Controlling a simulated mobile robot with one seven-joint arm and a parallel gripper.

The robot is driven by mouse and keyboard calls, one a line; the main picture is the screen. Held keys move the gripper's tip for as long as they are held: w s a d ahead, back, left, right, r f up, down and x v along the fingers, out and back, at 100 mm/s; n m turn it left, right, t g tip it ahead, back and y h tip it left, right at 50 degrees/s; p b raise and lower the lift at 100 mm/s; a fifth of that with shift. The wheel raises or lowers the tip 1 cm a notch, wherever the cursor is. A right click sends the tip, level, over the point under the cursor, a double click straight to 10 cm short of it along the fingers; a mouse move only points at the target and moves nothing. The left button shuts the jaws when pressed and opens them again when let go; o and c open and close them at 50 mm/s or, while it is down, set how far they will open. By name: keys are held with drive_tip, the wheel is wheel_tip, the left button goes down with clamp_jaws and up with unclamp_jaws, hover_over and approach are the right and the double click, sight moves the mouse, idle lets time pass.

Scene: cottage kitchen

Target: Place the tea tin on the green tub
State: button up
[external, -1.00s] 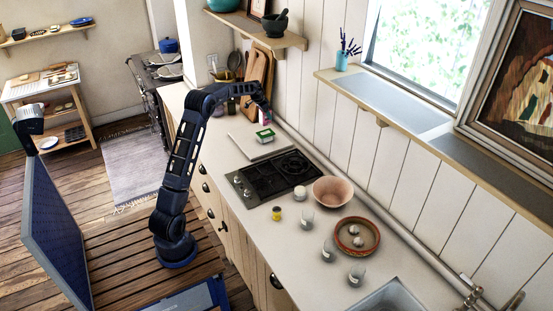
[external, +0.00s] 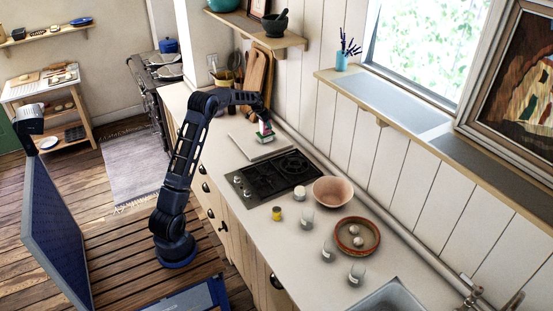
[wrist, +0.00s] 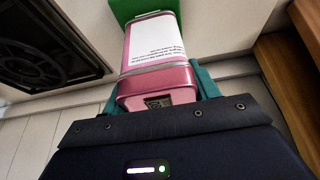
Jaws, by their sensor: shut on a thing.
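The tea tin is a pink metal tin with a white printed label (wrist: 153,45), large in the middle of the wrist view. My gripper (wrist: 158,88) has its teal fingers shut on the tin's sides. In the external view the gripper (external: 264,119) points down over the counter, with the small tin (external: 265,128) below it. The green tub (external: 266,139) is directly below the tin, mostly covered by it. In the wrist view the green tub (wrist: 127,9) shows past the tin's far end. I cannot tell whether tin and tub touch.
A pale flat board (external: 254,149) lies beside the tub, and the black hob (external: 270,177) is in front. Cutting boards (external: 259,72) lean on the wall behind my gripper. A pink bowl (external: 333,191) and several jars stand farther along the counter.

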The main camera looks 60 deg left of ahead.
drive_tip(key=o, duration=1.1)
drive_tip(key=shift+f, duration=0.1)
drive_tip(key=shift+o, duration=0.2)
drive_tip(key=v, duration=1.2)
drive_tip(key=s+d+r, duration=0.5)
drive_tip(key=s+d, duration=0.1)
drive_tip(key=d, duration=0.5)
drive_tip(key=s+d+r, duration=0.4)
drive_tip(key=s+d, duration=0.2)
drive_tip(key=d, duration=0.4)
drive_tip(key=s+d+r, duration=0.5)
drive_tip(key=s+d, duration=0.1)
drive_tip(key=d, duration=0.5)
drive_tip(key=s+d+f, duration=0.3)
drive_tip(key=s+d, duration=0.2)
drive_tip(key=s, duration=0.5)
drive_tip(key=s+d+f, duration=0.2)
drive_tip(key=s+d, duration=0.3)
drive_tip(key=s, duration=0.5)
drive_tip(key=s+d+f, duration=0.3)
drive_tip(key=s+d, duration=0.2)
drive_tip(key=s, duration=0.4)
drive_tip(key=shift+s+d+f, duration=0.3)
drive_tip(key=shift+s, duration=0.1)
